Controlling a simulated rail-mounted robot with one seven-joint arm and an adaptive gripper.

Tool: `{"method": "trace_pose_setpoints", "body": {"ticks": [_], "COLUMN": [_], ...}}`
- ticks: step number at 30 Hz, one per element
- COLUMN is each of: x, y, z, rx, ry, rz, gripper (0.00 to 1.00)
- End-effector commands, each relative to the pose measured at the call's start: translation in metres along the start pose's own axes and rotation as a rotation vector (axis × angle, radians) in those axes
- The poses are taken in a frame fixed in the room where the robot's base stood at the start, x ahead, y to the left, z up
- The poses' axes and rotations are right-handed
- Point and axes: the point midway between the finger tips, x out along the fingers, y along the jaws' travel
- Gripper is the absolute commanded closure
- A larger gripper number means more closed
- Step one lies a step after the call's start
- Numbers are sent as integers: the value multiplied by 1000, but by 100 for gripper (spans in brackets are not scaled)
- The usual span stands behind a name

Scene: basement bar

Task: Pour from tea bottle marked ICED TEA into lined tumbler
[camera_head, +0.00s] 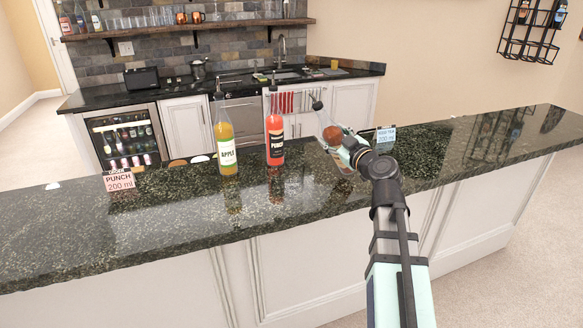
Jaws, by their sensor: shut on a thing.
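My gripper (343,150) is above the bar counter right of centre, shut on a clear bottle (324,119) with reddish-brown liquid. The bottle leans, its dark-tipped neck up and to the left. Its label is hidden, so I cannot read whether it says ICED TEA. My arm and gripper cover its lower part, and I cannot tell whether its base touches the counter. I cannot make out a lined tumbler on the counter; the area behind my gripper is hidden.
A yellow-green APPLE bottle (225,145) and a red PUNCH bottle (274,135) stand upright left of my gripper. A PUNCH 200 ml card (119,181) stands at the left, a blue 200 ml card (386,134) at the right. The granite counter (450,145) is clear farther right.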

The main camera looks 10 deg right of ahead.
Motion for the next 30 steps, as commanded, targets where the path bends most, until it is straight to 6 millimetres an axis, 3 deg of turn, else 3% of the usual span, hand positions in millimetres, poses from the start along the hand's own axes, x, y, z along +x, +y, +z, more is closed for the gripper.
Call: {"method": "trace_pose_setpoints", "body": {"ticks": [30], "x": [0], "y": [20], "z": [73], "rx": [-653], "ry": [2], "rz": [-2], "gripper": [100]}}
